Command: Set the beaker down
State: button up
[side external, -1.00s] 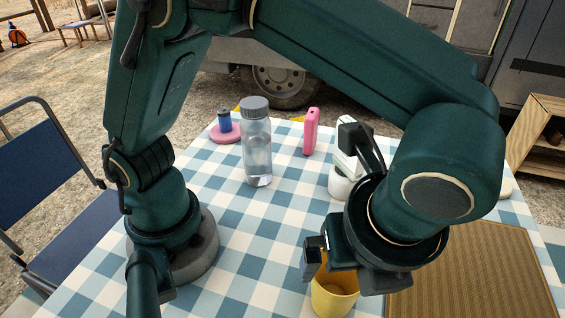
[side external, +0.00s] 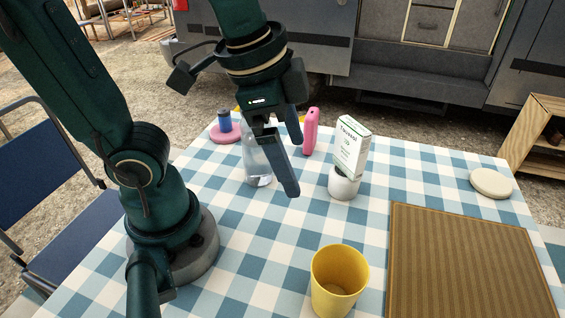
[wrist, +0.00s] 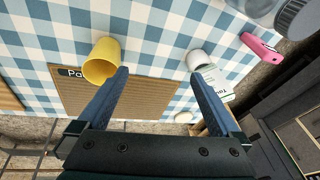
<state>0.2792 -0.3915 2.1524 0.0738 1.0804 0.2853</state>
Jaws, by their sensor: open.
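The yellow beaker (side external: 338,283) stands upright on the blue-and-white checked tablecloth (side external: 245,270), near the front edge of the side view and just left of the brown ribbed mat. It looks empty. It also shows in the wrist view (wrist: 103,60), left of the left fingertip. My gripper (side external: 294,166) is open with nothing between its fingers. It is raised above the back part of the table, well apart from the beaker, and partly hides the clear bottle. In the wrist view, bare cloth and mat show between the spread fingers (wrist: 160,73).
A clear bottle (side external: 256,165), pink object (side external: 310,132) and blue item on a pink disc (side external: 224,122) stand at the back. The ribbed mat (side external: 465,265) and cream disc (side external: 491,183) lie right.

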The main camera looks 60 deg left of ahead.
jog(key=a+n, duration=0.1)
jog(key=n, duration=0.1)
jog(key=s+a+f+n+t, duration=0.1)
jog(key=n, duration=0.1)
jog(key=s+a+n+t, duration=0.1)
jog(key=n, duration=0.1)
jog(key=shift+a+f+n, duration=0.3)
jog(key=shift+a+n, duration=0.1)
dwell(0.7)
